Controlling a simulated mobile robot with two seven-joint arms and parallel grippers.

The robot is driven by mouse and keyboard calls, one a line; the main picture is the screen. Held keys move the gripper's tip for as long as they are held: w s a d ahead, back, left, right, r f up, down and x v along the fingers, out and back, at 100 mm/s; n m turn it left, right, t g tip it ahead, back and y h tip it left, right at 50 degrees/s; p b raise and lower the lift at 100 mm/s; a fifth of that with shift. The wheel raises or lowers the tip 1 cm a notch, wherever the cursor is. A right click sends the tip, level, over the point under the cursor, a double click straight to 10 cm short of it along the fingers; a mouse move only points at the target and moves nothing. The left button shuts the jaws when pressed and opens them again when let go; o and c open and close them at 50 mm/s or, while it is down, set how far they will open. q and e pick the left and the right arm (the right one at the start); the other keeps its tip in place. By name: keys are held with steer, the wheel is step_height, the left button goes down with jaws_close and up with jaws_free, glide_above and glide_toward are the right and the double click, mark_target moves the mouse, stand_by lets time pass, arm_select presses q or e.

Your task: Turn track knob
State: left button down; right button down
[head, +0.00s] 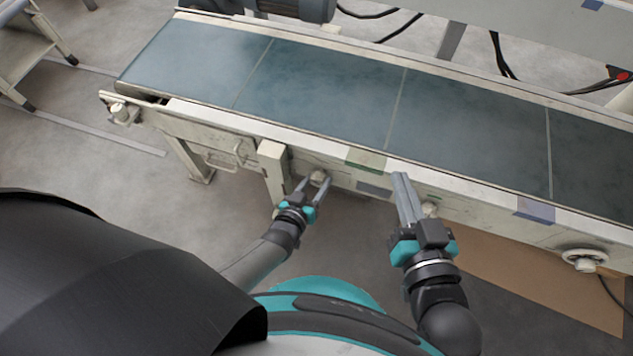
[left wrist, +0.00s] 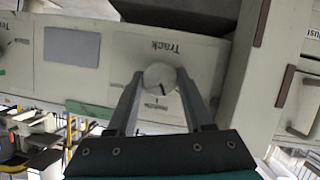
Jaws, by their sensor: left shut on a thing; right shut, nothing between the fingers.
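The track knob (left wrist: 160,78) is a round, pale knob with a dark pointer line, on a cream panel under the printed word "Track" in the left wrist view. In the head view the knob (head: 318,176) sits on the conveyor's near side. My left gripper (left wrist: 160,85) has a finger on each side of the knob and is shut on it; in the head view the same gripper (head: 315,184) reaches up to the panel. My right gripper (head: 402,180) is shut and empty, pointing up in front of the conveyor side, right of the knob.
The conveyor belt (head: 330,85) runs across the view behind its pale side rail. Another knob (head: 430,208) is just beside my right gripper. A handwheel (head: 585,260) is at the far right. A cream post (head: 273,172) stands close left of my left gripper.

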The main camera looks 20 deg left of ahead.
steer(key=shift+a+r, duration=0.1)
stand_by(0.3)
arm_select(q)
steer(key=shift+c, duration=1.5)
jaws_free()
